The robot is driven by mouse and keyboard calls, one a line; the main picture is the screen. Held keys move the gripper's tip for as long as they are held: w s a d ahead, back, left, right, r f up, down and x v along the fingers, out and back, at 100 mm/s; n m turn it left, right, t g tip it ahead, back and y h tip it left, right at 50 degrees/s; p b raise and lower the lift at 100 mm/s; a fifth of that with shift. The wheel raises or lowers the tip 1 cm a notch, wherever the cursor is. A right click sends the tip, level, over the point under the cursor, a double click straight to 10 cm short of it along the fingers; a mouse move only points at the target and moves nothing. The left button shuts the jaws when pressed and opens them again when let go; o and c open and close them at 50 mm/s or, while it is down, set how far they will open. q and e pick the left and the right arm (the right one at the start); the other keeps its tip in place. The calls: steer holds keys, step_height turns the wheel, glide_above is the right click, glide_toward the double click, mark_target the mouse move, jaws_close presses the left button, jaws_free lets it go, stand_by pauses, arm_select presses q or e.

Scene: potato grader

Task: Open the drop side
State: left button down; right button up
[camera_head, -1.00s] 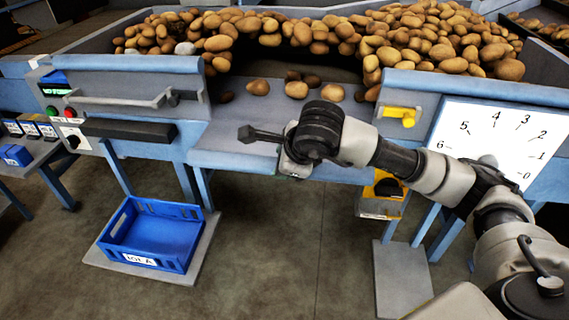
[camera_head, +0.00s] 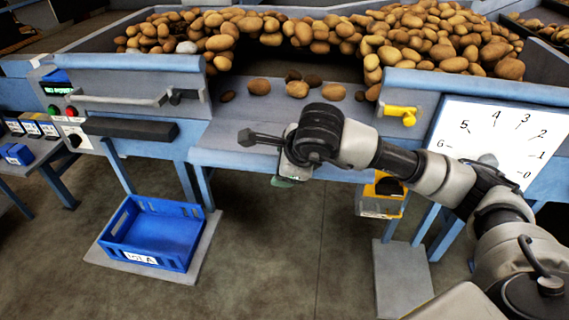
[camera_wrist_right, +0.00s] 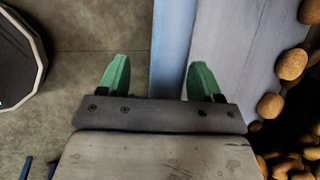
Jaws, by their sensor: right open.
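A grey panel (camera_head: 240,134) slopes outward in the gap at the middle of the grader, with a blue front edge (camera_wrist_right: 170,75). It looks like the drop side, lying lowered. Several potatoes (camera_head: 298,89) lie at its inner end. My right gripper (camera_wrist_right: 158,64) has its two green fingers apart and nothing between them. In the wrist view the blue edge runs beyond and between the fingertips; I cannot tell if they touch it. In the head view the gripper is mostly hidden under my wrist, at the panel's front edge. A yellow latch handle (camera_head: 400,115) is right of the gap. My left gripper is out of view.
A heap of potatoes (camera_head: 440,35) fills the grader behind. A grey bar handle (camera_head: 125,100) is on the left front. A blue crate (camera_head: 155,236) stands on the floor below left.

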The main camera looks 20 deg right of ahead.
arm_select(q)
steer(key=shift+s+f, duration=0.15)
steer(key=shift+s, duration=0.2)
arm_select(e)
steer(key=v, duration=1)
steer(key=shift+s+r, duration=0.3)
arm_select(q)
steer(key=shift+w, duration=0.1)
arm_select(e)
steer(key=shift+d, duration=0.1)
